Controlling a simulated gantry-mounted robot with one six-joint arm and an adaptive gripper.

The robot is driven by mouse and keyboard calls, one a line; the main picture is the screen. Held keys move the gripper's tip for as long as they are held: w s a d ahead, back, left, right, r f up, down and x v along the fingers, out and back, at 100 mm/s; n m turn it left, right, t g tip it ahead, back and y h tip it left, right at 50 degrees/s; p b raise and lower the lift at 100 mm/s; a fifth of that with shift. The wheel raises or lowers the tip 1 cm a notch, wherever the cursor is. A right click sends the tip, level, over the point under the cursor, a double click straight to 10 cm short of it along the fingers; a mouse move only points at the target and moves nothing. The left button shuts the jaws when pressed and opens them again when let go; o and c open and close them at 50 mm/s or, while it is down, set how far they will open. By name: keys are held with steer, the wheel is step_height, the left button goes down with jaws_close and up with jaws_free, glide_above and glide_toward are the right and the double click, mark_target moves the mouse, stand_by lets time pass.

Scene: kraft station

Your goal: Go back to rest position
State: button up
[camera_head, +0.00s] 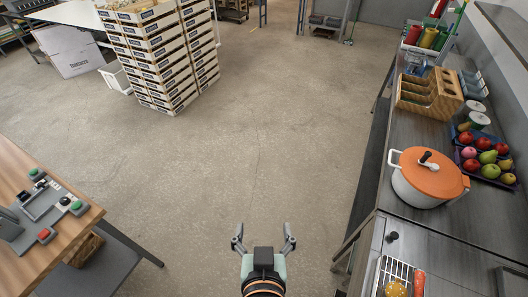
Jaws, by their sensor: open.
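My gripper (264,238) is at the bottom centre of the head view. Its two fingers are spread wide apart, and nothing shows between them. It is over the bare concrete floor (250,160), between the wooden bench on the left and the metal counter on the right. It touches neither of them.
The wooden bench (85,236) at left holds a panel with buttons. The grey counter (445,236) at right holds an orange pot (430,177), a fruit tray (487,172), a wooden rack (430,92) and a wire rack. Stacked crates (155,50) stand farther back. The middle floor is clear.

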step_height(320, 180, up, 12)
steer(key=p, duration=1)
